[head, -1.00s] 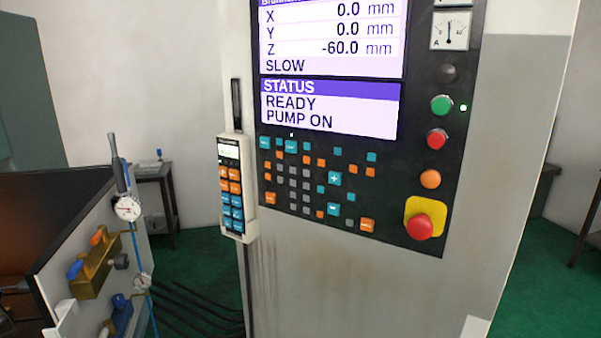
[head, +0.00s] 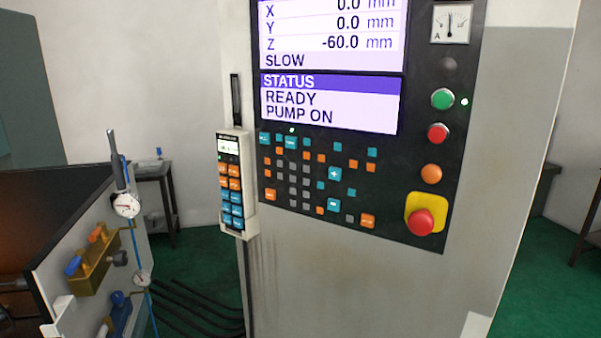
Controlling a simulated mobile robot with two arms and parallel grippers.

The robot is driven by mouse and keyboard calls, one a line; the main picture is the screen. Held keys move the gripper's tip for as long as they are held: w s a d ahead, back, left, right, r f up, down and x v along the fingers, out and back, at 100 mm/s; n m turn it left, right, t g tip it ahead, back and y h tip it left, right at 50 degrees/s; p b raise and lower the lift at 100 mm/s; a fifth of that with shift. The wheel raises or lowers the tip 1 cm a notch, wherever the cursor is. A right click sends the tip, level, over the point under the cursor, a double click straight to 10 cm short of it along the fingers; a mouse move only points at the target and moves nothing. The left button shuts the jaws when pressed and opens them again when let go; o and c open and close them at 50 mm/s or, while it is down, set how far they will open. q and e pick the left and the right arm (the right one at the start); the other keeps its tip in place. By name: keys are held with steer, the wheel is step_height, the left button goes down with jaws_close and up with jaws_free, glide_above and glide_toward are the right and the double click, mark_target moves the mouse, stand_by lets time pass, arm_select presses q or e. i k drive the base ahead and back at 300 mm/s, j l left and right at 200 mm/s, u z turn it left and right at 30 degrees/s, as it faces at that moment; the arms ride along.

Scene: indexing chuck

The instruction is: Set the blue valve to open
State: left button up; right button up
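A brass valve block (head: 92,266) is mounted on the grey side panel at the lower left. It carries a blue handle (head: 73,265) at its near left end and an orange handle (head: 96,233) at its upper end. A blue fitting (head: 122,313) with a blue knob (head: 117,298) sits lower on the same panel, partly cut off by the bottom edge. I cannot tell from here whether the blue handle's position is open or closed. Neither of my grippers can be made out in the head view.
Two round gauges (head: 127,205) with a blue line between them stand beside the valves. A control cabinet (head: 330,270) with screen, buttons and red emergency stop (head: 421,222) fills the centre. A handheld pendant (head: 231,185) hangs on its left edge. Dark cables (head: 195,305) cross the green floor.

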mark_target(81, 260)
steer(key=u, duration=1.25)
